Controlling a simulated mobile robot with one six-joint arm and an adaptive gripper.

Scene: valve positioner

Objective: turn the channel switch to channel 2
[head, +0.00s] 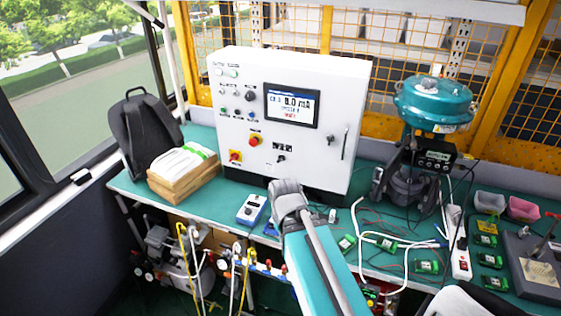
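A white control cabinet (232,138) stands at the back of the bench. Its screen (291,105) shows a large mA reading and what looks like "CH 1", with smaller lines too blurred to read. A small dark knob (281,158) sits low on the panel under a dark label plate; it may be the channel switch, but its markings and pointer cannot be read. Another black knob (250,96) sits left of the screen. My arm reaches up from the bottom, its grey joint in front of the cabinet's lower edge. My gripper does not show.
Red-and-yellow rotary switches (254,140) (235,156) are on the panel. A teal valve actuator (434,100) stands right of the cabinet. A blue meter (251,210), green modules (426,267), cables and a white power strip (460,258) clutter the bench (215,198). A wooden box (184,183) stands left.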

